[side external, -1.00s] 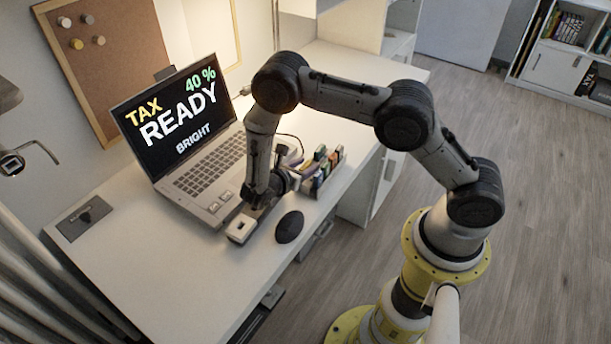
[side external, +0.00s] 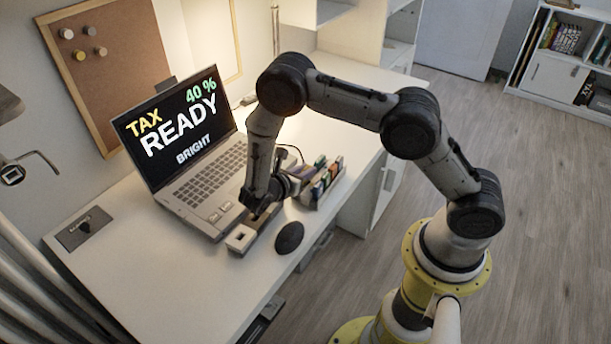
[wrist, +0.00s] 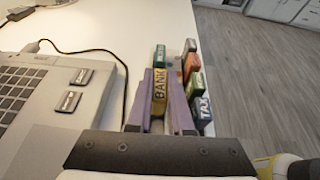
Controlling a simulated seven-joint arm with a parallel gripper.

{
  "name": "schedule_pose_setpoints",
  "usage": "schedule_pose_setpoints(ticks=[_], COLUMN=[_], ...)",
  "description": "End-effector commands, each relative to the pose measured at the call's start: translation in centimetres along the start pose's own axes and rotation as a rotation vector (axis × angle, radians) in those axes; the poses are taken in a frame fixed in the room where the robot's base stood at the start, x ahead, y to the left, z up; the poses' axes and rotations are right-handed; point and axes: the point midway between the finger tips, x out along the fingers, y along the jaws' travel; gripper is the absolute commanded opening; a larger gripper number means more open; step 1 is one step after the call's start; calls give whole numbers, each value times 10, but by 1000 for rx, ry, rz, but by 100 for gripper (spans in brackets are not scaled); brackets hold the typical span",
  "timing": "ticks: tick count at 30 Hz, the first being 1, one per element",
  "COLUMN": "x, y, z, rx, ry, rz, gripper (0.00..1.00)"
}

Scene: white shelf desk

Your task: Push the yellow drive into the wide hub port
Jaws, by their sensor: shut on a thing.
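The yellow drive (wrist: 160,94), labelled BANK, sits between the two purple-grey fingers of my gripper (wrist: 162,78) in the wrist view. My gripper is shut on it. In the side view my gripper (side external: 262,208) points down beside the laptop's front right corner, at the far end of the pale hub (side external: 236,246). A dark opening shows in the hub's near part. The drive cannot be made out in the side view, and the gripper covers the hub's far part. I cannot tell whether the drive touches a port. The hub is not visible in the wrist view.
The open laptop (side external: 200,195) stands close on the left. A dark mouse (side external: 289,237) lies right of the hub. A rack (side external: 312,198) of coloured drives stands behind, near the desk's right edge; a blue TAX drive (wrist: 203,108) shows there. The front desk area is clear.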

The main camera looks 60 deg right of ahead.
Motion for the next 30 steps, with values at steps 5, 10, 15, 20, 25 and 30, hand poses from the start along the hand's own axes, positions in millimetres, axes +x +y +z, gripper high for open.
schedule_pose_setpoints(ticks=[5,10,15,20,25,30], x=[-14,-30,-48,-62,-72,-78], y=[-13,-35,-67,-99,-122,-130], z=[23,46,65,75,82,88], rx=[1,1,-2,-1,0,-4], ry=[0,1,1,0,1,2], rz=[2,3,4,5,3,18], gripper=[0,0,0,0,0,0])
